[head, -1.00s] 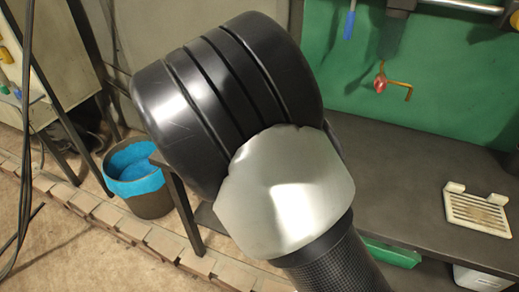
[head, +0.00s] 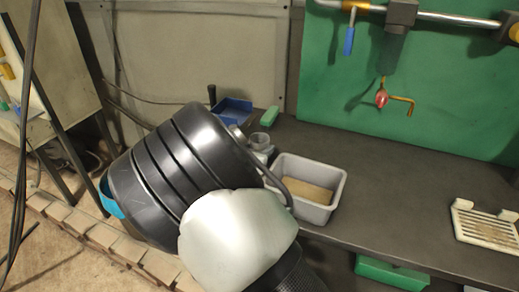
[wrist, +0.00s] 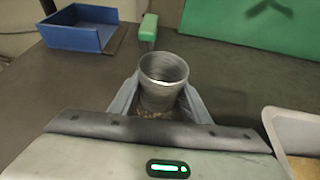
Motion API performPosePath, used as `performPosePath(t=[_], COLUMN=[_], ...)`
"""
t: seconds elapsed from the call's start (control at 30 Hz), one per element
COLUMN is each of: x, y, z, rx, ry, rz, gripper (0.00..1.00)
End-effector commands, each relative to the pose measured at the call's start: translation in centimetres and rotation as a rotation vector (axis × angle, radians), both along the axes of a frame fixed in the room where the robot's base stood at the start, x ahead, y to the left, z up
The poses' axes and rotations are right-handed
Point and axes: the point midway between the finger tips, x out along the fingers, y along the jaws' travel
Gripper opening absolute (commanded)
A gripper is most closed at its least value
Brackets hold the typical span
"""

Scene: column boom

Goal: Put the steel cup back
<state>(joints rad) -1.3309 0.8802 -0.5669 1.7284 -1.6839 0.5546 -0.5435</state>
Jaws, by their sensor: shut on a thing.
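The steel cup (wrist: 163,72) is a grey, open-topped metal cup, upright in the wrist view. My gripper (wrist: 160,97) is shut on it, with one pale finger on each side. In the head view the cup (head: 260,141) is small and partly hidden behind my arm, over the dark worktop (head: 400,190). Some brownish matter shows just below the cup in the wrist view. I cannot tell whether the cup's base touches the worktop.
A blue tray (wrist: 78,33) and a green block (wrist: 148,28) lie beyond the cup. A grey bin (head: 333,200) with a tan bottom stands right of my gripper. A white slatted rack (head: 486,224) lies at the far right. Worktop between bin and rack is clear.

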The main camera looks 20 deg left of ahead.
Motion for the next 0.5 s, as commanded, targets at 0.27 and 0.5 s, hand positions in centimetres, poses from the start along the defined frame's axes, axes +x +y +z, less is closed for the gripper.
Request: performPosePath(t=[0.27,0.5], x=[0.03,0.02], y=[-0.03,-0.04], z=[-0.29,-0.29], rx=[0.0,0.0], ry=[0.0,0.0], rz=[-0.001,-0.001], gripper=[0.51,0.61])
